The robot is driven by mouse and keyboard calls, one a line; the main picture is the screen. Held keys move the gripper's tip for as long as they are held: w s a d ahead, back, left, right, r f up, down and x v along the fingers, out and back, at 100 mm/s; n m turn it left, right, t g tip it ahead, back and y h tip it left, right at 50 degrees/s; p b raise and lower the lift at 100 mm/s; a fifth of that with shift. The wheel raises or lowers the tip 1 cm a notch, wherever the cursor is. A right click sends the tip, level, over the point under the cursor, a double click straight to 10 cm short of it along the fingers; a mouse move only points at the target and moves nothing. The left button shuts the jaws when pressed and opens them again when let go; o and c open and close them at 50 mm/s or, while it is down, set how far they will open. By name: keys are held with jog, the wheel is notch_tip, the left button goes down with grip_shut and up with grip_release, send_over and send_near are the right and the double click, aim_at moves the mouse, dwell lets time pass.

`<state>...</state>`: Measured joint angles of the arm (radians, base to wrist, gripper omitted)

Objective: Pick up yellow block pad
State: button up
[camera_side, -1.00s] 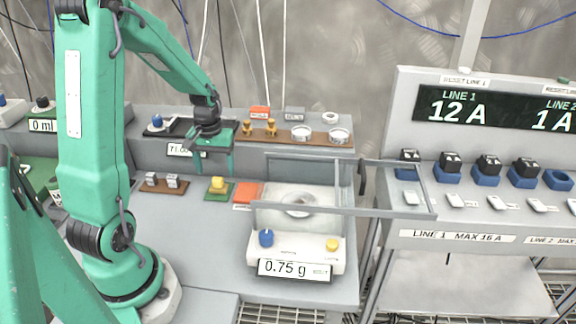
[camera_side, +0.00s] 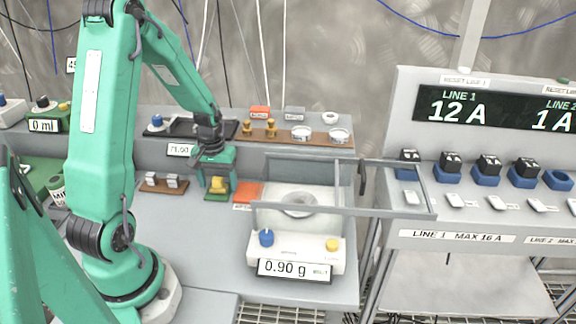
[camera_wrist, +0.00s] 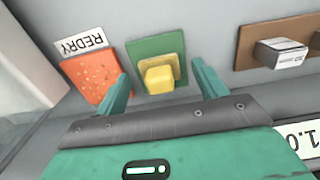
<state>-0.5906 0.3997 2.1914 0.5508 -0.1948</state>
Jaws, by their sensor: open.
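The yellow block (camera_side: 218,184) sits on a small green pad (camera_side: 214,197) on the grey bench in the side view. In the wrist view the yellow block (camera_wrist: 160,76) stands on the green pad (camera_wrist: 143,49), between and just beyond my fingertips. My gripper (camera_side: 216,177) is open and lowered over the block, with its fingers on either side. It also shows in the wrist view (camera_wrist: 161,82), its teal fingers apart and empty. I cannot tell whether a finger touches the block.
An orange pad (camera_side: 248,192) labelled REDRY (camera_wrist: 82,41) lies close to the right of the green pad. A brown strip with metal blocks (camera_side: 164,185) lies to its left. A balance (camera_side: 297,250) reading 0.90 g, with glass walls, stands further right.

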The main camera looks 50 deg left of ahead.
aim_at(218, 178)
dwell(0.3)
jog(key=c, duration=1.1)
jog(key=shift+o, duration=0.2)
jog(key=shift+r, duration=0.2)
jog(key=shift+r, duration=0.45)
notch_tip(218, 178, up, 3)
jog(key=shift+w+f, duration=0.1)
jog(key=d+r, duration=0.7)
jog(key=d, duration=0.4)
jog(key=shift+w+d, duration=0.2)
jog(key=shift+d, duration=0.1)
